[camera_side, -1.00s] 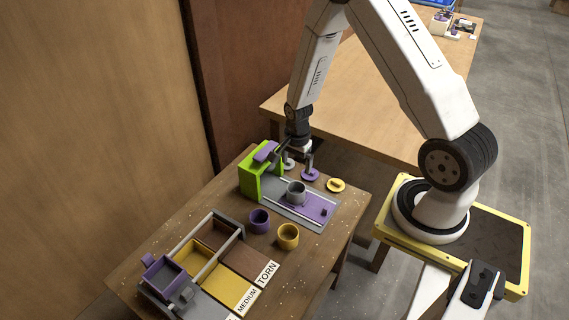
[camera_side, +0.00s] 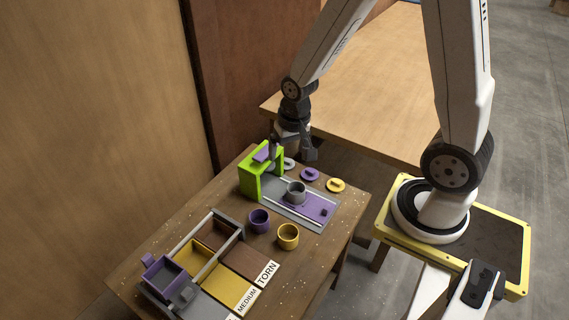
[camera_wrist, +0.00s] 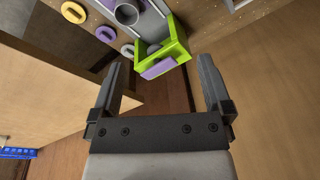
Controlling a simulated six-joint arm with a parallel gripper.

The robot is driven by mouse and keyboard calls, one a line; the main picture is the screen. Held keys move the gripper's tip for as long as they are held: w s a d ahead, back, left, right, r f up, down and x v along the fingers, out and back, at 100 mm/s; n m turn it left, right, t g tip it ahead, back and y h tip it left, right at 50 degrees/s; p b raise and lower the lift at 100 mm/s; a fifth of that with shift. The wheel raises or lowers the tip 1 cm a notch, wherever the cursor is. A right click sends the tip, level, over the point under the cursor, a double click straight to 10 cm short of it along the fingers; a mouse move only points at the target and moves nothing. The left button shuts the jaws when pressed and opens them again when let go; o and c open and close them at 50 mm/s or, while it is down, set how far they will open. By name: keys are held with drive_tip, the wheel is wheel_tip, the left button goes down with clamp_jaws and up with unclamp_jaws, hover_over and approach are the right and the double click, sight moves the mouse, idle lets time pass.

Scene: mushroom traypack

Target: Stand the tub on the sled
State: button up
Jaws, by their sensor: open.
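A grey tub (camera_side: 296,194) stands upright on the left end of the purple sled area (camera_side: 317,207), in front of the green frame (camera_side: 250,184). A purple tub (camera_side: 259,221) and a yellow tub (camera_side: 288,236) stand on the table in front of the rails. My gripper (camera_side: 292,155) is open and empty, above the far edge of the table behind the green frame. In the wrist view my gripper (camera_wrist: 161,63) has its fingers wide apart with nothing between them. The grey tub (camera_wrist: 126,13) shows at the top there, cut by the picture edge.
Grey, purple and yellow lids (camera_side: 336,185) lie in a row at the table's far right. A purple block (camera_side: 264,152) sits on top of the green frame. Sorting bins (camera_side: 165,272) with label cards stand at the front left. A wooden wall closes the left.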

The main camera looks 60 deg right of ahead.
drive_tip(key=s+a+r+n, duration=0.4)
drive_tip(key=n, duration=0.2)
drive_tip(key=shift+s+t, duration=0.2)
drive_tip(key=shift+t, duration=0.2)
